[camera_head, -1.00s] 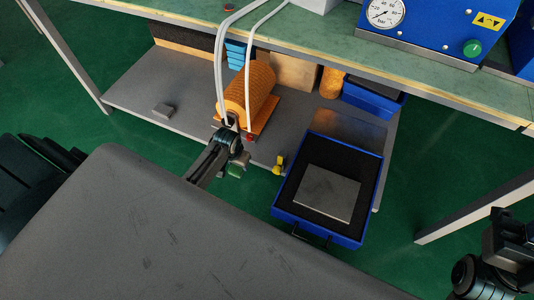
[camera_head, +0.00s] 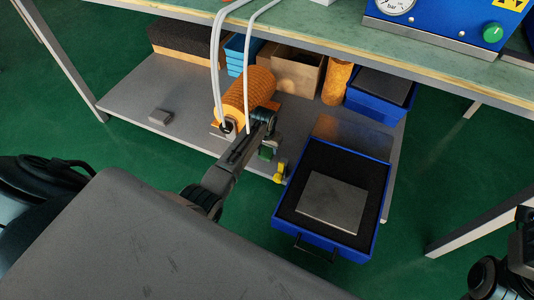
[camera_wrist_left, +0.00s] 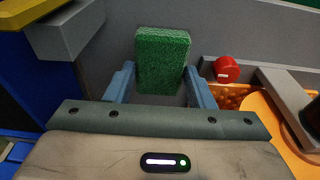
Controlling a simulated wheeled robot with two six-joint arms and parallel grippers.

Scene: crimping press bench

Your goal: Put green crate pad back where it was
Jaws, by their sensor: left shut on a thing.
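The green crate pad (camera_wrist_left: 162,60) is a rough green block standing between the fingers of my left gripper (camera_wrist_left: 160,85) in the left wrist view. The gripper is shut on it. In the head view my left gripper (camera_head: 266,145) is above the front part of the grey shelf, between the orange coil and the blue tray. The pad (camera_head: 266,153) shows there only as a small green patch, partly hidden by the gripper. I cannot tell whether the pad touches the shelf. My right arm shows at the right edge; its gripper is not clearly visible.
A blue tray (camera_head: 290,230) with black foam and a grey plate (camera_head: 331,203) juts out from the shelf (camera_head: 125,105). A yellow part (camera_head: 281,172) stands left of it. The orange coil (camera_head: 245,93), white hoses (camera_head: 217,65) and red knob (camera_wrist_left: 226,68) are close to the gripper.

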